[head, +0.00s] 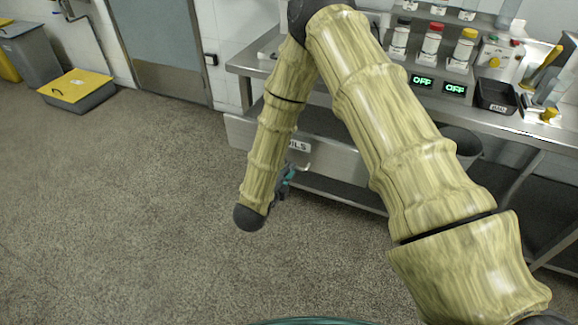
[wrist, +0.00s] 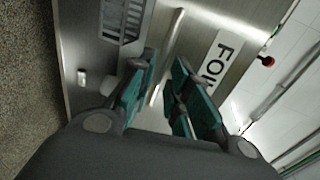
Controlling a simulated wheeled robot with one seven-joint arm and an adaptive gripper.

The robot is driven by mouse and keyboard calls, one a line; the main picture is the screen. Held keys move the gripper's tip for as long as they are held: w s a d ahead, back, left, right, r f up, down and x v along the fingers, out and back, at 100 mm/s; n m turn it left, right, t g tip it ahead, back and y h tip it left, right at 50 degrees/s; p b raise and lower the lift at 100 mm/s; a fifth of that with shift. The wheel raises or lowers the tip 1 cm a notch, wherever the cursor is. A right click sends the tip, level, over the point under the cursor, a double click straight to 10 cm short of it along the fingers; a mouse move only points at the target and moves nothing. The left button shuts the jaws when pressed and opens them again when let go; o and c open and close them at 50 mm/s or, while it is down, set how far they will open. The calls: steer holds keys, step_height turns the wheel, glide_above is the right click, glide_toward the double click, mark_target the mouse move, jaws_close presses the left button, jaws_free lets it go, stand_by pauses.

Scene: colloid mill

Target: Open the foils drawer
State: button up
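The foils drawer (head: 335,163) is in the front of the steel bench, partly hidden behind my arm in the head view. Its front looks flush with the bench. Its white label (wrist: 217,62) shows in part in the wrist view. A pale bar handle (wrist: 171,42) runs beside the label. My gripper (wrist: 165,62) has its teal fingers apart, one on each side of the handle's line. I cannot tell whether they touch it. In the head view my gripper (head: 287,178) is low in front of the drawer, mostly hidden by my wrist.
The steel bench top (head: 245,65) holds bottles with coloured caps, displays reading OFF and a black tray (head: 496,96). A lower shelf (head: 335,190) runs under the drawer. A grey bin with a yellow lid (head: 77,84) stands far left. The floor left of my arm is clear.

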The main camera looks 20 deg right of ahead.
steer(key=v, duration=0.8)
steer(key=shift+s+a, duration=0.25)
steer(key=shift+s, duration=0.05)
steer(key=s+d+f+n+g+y+p, duration=0.1)
steer(key=s+f+n+g+y+p, duration=0.25)
steer(key=s+f+n+y, duration=0.75)
steer(key=s+d+f+n+g+p, duration=0.1)
steer(key=s+f+n+g, duration=0.1)
steer(key=s+n, duration=0.5)
steer(key=s+d+f+n+g+p, duration=0.2)
steer(key=s+n+g, duration=0.3)
steer(key=s, duration=1)
steer(key=n, duration=0.3)
steer(key=shift+d+f+n+p, duration=0.25)
steer(key=shift+f+n+p, duration=0.05)
steer(key=shift+f, duration=0.05)
steer(key=shift+s+g, duration=0.1)
steer(key=shift+g, duration=0.15)
